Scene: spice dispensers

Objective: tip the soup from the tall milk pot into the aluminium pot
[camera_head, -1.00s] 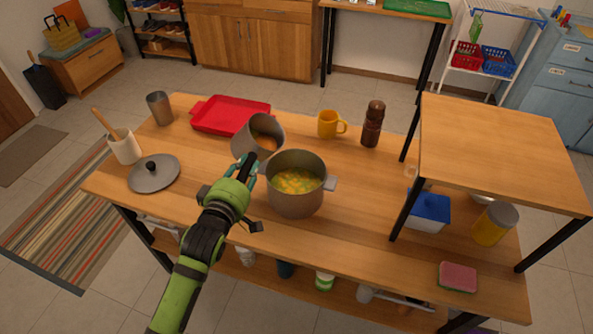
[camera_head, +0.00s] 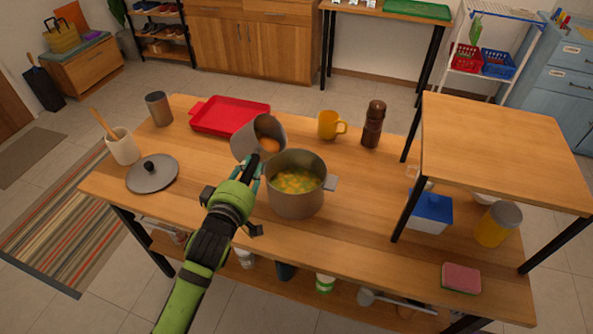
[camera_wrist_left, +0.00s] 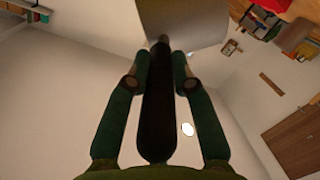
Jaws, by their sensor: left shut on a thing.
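The grey milk pot (camera_head: 243,144) is tilted to the right in the head view, its mouth toward the aluminium pot. Orange soup (camera_head: 268,145) shows inside it near the rim. My left gripper (camera_head: 249,170) is shut on the milk pot's dark handle (camera_wrist_left: 158,100), which runs between the fingers in the left wrist view. The pot's grey wall (camera_wrist_left: 185,22) shows at the top there. The aluminium pot (camera_head: 296,199) stands upright on the table, just right of my gripper, with yellow-green soup with chunks (camera_head: 297,181) in it. My right gripper is not in view.
A grey lid (camera_head: 153,173), a utensil crock (camera_head: 122,147) and a metal cup (camera_head: 159,108) stand at left. A red tray (camera_head: 228,115), yellow mug (camera_head: 330,125) and brown pepper mill (camera_head: 373,124) are behind. A raised shelf (camera_head: 500,150) stands at right.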

